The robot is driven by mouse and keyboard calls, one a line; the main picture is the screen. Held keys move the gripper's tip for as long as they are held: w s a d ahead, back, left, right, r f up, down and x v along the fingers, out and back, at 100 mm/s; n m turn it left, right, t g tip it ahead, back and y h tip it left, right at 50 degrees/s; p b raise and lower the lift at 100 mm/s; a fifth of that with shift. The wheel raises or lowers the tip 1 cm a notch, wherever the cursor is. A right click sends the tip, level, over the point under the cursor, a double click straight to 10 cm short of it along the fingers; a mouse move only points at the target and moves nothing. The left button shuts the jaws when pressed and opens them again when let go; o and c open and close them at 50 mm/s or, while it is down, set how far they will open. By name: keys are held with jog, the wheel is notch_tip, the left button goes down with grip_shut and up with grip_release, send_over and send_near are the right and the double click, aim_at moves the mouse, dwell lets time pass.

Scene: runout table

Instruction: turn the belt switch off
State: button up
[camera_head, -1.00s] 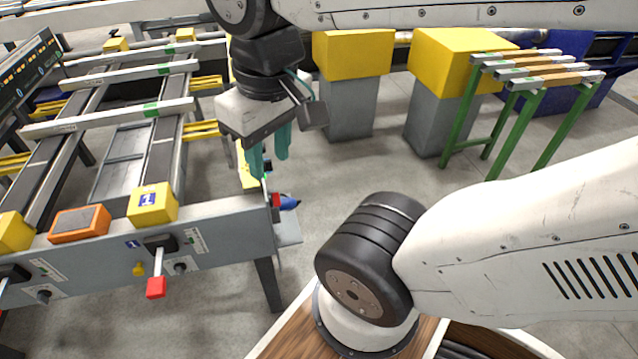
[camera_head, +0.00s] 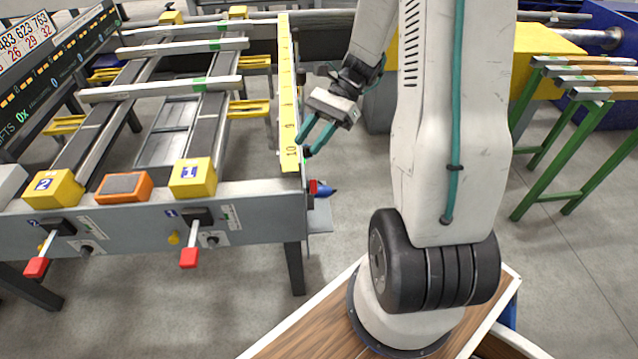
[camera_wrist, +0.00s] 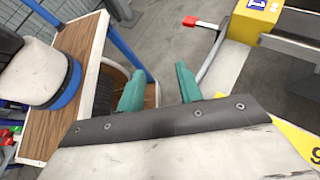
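The table front carries two black switch boxes with red-ended levers. The right lever's red end (camera_head: 189,257) hangs low below the box with label 1, and the left lever's red end (camera_head: 37,267) hangs below the one with label 2. Which one is the belt switch I cannot tell. My gripper (camera_head: 308,143) is open and empty, above the table's right front corner, apart from both levers. In the wrist view its teal fingers (camera_wrist: 158,90) are spread, with one red lever end (camera_wrist: 190,21) beyond them, near a yellow block.
Yellow blocks marked 1 (camera_head: 193,178) and 2 (camera_head: 54,188) and an orange block (camera_head: 124,187) top the front rail. A yellow ruler (camera_head: 288,90) runs along the table's right side. A red and blue piece (camera_head: 322,189) juts from the corner. Green-legged stand (camera_head: 560,150) at right.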

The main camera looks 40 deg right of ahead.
jog(key=w+d+f+m+t+y, duration=0.2)
jog(key=d+f+m+t+y, duration=0.15)
jog(key=d+f+m, duration=0.5)
jog(key=m+t, duration=0.8)
send_near(311, 186)
jog(key=x, duration=0.7)
jog(key=shift+w+f, duration=0.2)
jog(key=shift+w, duration=0.15)
grip_shut()
